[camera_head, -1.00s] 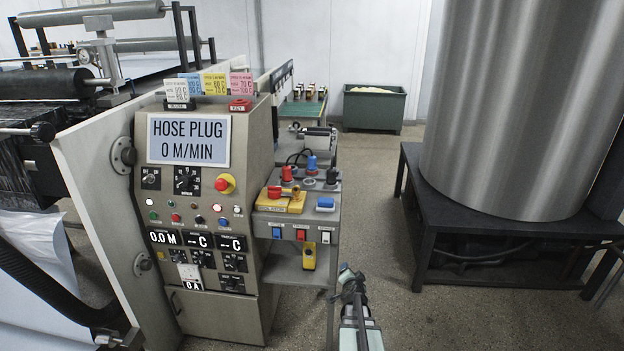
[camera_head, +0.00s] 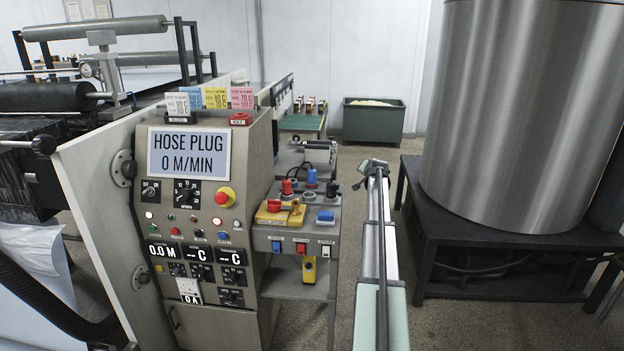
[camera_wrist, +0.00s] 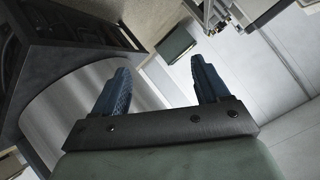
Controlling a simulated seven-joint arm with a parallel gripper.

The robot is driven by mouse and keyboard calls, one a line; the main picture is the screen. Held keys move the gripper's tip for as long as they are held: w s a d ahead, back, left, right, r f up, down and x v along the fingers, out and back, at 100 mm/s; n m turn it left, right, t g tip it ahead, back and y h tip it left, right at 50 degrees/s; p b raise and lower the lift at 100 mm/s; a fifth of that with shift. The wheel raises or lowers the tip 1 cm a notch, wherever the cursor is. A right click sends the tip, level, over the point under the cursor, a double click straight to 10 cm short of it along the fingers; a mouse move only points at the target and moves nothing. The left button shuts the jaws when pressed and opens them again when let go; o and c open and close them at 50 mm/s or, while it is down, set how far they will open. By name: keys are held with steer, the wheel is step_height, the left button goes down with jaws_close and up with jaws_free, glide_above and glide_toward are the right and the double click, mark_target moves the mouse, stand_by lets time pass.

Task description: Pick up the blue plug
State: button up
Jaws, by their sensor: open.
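The blue plug (camera_head: 312,177) stands upright at the back of the grey side shelf (camera_head: 328,240), right of the control panel. A red plug (camera_head: 287,187) stands to its left. My gripper (camera_head: 364,176) is right of the shelf in the head view, apart from the blue plug and holding nothing. In the wrist view my gripper (camera_wrist: 160,66) shows two dark blue fingers spread apart with nothing between them. The blue plug is not visible in the wrist view.
The control panel (camera_head: 190,155) stands left of the shelf. A yellow block with a red handle (camera_head: 275,206) and a blue-topped piece (camera_head: 325,216) lie at the shelf's front. A large metal drum (camera_head: 510,120) on a dark stand is to the right. Floor between is clear.

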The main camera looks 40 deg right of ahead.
steer(key=w+r+g+y, duration=0.1)
steer(key=w+r+g, duration=0.1)
steer(key=w+r, duration=0.4)
steer(key=g+y, duration=0.5)
steer(key=g, duration=0.2)
glide_toward(312, 170)
steer(key=shift+m, duration=0.3)
steer(key=f, duration=0.4)
steer(key=d+f, duration=0.1)
steer(key=f, duration=0.7)
steer(key=shift+w+d, duration=0.1)
steer(key=shift+d, duration=0.1)
steer(key=shift+c, duration=0.4)
steer(key=c, duration=1.1)
